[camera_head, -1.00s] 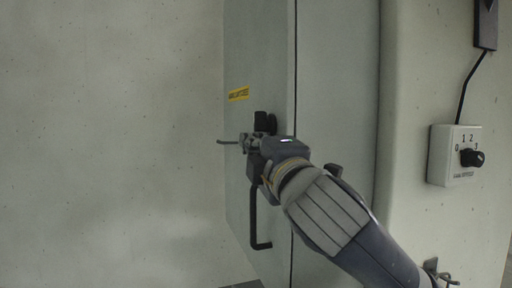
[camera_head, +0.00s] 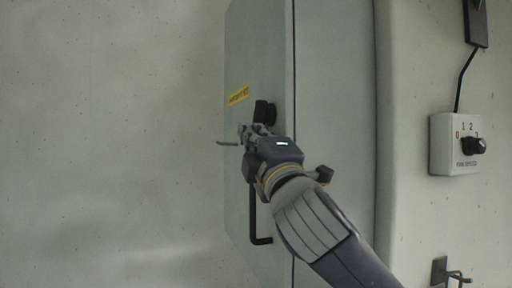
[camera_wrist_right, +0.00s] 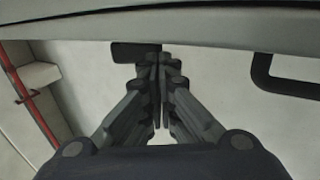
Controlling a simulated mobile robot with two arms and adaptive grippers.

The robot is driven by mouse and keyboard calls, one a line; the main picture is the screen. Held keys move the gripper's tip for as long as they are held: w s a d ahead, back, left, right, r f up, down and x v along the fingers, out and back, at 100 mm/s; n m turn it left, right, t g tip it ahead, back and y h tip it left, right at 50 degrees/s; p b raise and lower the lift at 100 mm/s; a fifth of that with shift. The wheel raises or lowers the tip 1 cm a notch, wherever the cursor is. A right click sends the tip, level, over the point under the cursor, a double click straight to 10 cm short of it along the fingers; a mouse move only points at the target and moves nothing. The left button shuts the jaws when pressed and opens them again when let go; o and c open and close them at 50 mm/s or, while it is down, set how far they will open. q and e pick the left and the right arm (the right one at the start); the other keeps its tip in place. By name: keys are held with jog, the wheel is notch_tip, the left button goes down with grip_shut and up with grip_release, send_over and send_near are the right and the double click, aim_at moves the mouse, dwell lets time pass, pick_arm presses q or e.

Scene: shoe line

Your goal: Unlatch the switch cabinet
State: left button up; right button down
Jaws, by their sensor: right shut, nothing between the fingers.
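The switch cabinet (camera_head: 335,130) is pale grey-green. Its door face (camera_head: 248,55) carries a yellow label (camera_head: 238,95). A black latch (camera_head: 264,112) sits below the label near the door's right edge. A long black bar handle (camera_head: 254,215) is lower down, partly behind my gripper. My right gripper (camera_head: 246,132) is just below and left of the latch, shut and empty. In the right wrist view its fingers (camera_wrist_right: 158,60) are together, close beside the black latch block (camera_wrist_right: 136,53); I cannot tell whether they touch. The handle (camera_wrist_right: 268,78) shows at the right there. My left gripper is not in view.
A white switch box (camera_head: 455,144) with a black rotary knob is on the wall at right, a cable running up from it. A small dark hook (camera_head: 455,275) is lower right. Bare wall (camera_head: 110,140) fills the left. A red pipe (camera_wrist_right: 35,108) shows in the wrist view.

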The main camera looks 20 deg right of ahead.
jog(key=w+t+b, duration=0.1)
jog(key=t+b, duration=0.1)
jog(key=b, duration=0.1)
jog(key=w+t+b, duration=0.1)
jog(key=b, duration=0.2)
jog(key=shift+f+t, duration=0.3)
jog(key=shift+t, duration=0.1)
dwell(0.4)
